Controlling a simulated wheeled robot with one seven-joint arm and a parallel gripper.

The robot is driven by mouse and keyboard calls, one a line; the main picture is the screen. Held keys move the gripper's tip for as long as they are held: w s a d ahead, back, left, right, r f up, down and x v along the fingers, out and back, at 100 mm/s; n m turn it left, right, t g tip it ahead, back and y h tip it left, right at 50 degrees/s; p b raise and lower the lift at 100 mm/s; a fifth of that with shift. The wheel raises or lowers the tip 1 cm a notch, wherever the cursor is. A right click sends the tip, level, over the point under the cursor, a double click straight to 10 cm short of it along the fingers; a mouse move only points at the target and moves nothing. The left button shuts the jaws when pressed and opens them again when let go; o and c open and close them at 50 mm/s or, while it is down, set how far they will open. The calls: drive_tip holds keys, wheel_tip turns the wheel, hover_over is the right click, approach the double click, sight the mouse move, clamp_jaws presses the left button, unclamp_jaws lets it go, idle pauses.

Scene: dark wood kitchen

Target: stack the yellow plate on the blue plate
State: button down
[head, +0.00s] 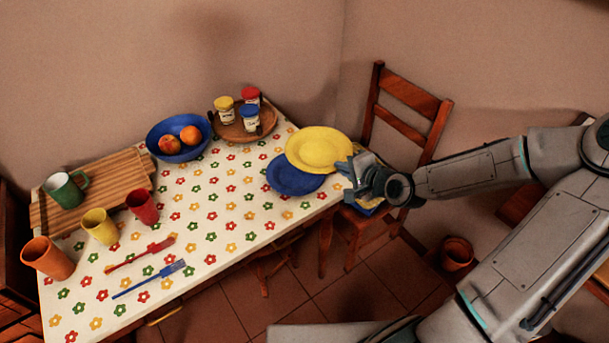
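The yellow plate (318,148) is at the right end of the table, partly covering the blue plate (292,180) in the picture. It is offset toward the upper right of the blue plate and reaches past the table's right edge. It looks raised, but its height above the blue plate cannot be judged. The blue plate lies flat on the tablecloth, its upper right part hidden. My gripper (347,170) is at the yellow plate's lower right rim and appears shut on it; the fingertips are small here and partly hidden.
The flowered table (225,235) has bare cloth left of the plates. A blue bowl of fruit (160,128) and a round wooden tray (230,132) with jars stand behind. Cups, a cutting board (110,180) and cutlery are farther left. A wooden chair (410,95) stands behind my gripper.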

hover_over(309, 188)
wheel_tip(309, 188, down, 6)
drive_tip(key=shift+w+f, duration=0.1)
drive_tip(key=shift+w, duration=0.05)
drive_tip(key=shift+f, duration=2.05)
drive_tip(key=shift+f+b, duration=0.1)
drive_tip(key=shift+b, duration=0.2)
drive_tip(key=shift+f, duration=0.15)
drive_tip(key=c, duration=2.1)
unclamp_jaws()
drive_tip(key=o, duration=0.5)
drive_tip(key=shift+c, duration=0.2)
